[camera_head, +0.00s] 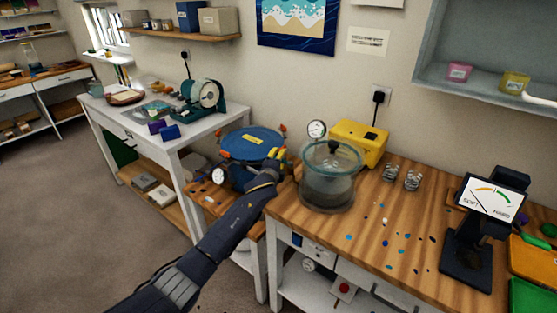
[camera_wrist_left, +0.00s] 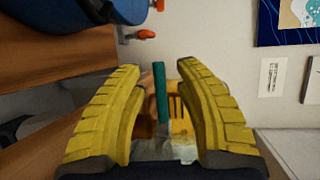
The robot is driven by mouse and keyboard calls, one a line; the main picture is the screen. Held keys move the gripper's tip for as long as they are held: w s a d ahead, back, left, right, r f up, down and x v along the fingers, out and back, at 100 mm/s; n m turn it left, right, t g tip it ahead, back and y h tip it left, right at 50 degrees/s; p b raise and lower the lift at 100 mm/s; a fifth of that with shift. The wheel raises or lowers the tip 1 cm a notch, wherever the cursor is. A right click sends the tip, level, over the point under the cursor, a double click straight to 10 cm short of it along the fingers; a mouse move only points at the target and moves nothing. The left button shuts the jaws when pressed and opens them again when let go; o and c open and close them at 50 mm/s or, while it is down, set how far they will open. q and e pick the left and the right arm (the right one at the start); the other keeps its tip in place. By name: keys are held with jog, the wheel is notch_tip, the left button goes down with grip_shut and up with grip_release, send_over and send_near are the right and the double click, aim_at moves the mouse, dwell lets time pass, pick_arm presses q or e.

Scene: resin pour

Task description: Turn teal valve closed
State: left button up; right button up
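The teal valve handle (camera_wrist_left: 161,92) shows in the left wrist view as a narrow upright bar. It stands between the two yellow fingers of my left gripper (camera_wrist_left: 160,90), with a visible gap on each side. The fingers are open. In the head view my left gripper (camera_head: 276,167) is between the blue-lidded pot (camera_head: 251,143) and the clear chamber with a teal rim (camera_head: 329,178). I cannot make out the handle there; the gripper seems to hide it. My right gripper is in neither view.
The yellow pump (camera_head: 360,141) and a round gauge (camera_head: 317,129) stand behind the chamber. Metal coils (camera_head: 412,181) and a dial meter (camera_head: 491,195) are to the right on the wooden bench (camera_head: 345,238). Orange clamps (camera_wrist_left: 146,34) ring the pot close to my left gripper.

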pick_arm(q)
grip_shut()
dwell(0.5)
